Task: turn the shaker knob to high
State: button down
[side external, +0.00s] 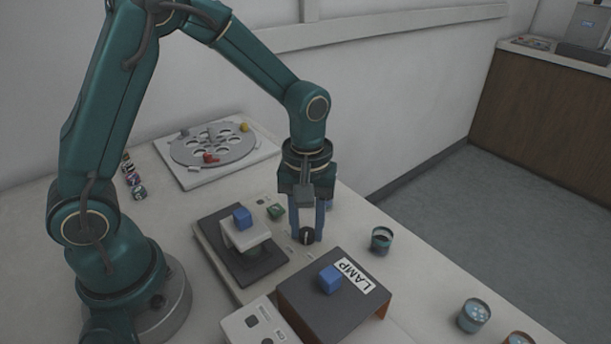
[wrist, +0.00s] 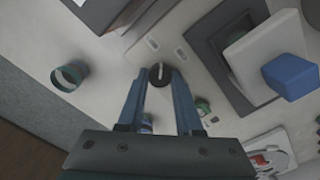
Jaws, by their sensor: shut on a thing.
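The shaker knob (side external: 307,236) is a small round black dial with a light pointer line, on the pale control strip beside the press. In the wrist view the knob (wrist: 160,74) sits between the fingertips, its pointer line running roughly up and down the picture. My gripper (side external: 306,232) points straight down, with its blue fingers shut on the knob from both sides. The gripper also shows in the wrist view (wrist: 160,80). Any marks for the knob's settings are too small to read.
A press with a blue block (side external: 242,217) stands left of the gripper. A dark box labelled LAMP (side external: 303,300) with another blue block (side external: 330,279) stands in front. A teal cup (side external: 381,240) stands to the right. A round holed plate (side external: 212,144) lies behind.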

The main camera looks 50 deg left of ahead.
jog(key=m, duration=0.5)
jog(key=shift+m, duration=0.3)
jog(key=m, duration=0.4)
jog(key=shift+m, duration=0.3)
jog(key=m, duration=0.5)
jog(key=shift+m, duration=2.7)
jog(key=c, duration=0.6)
grip_release()
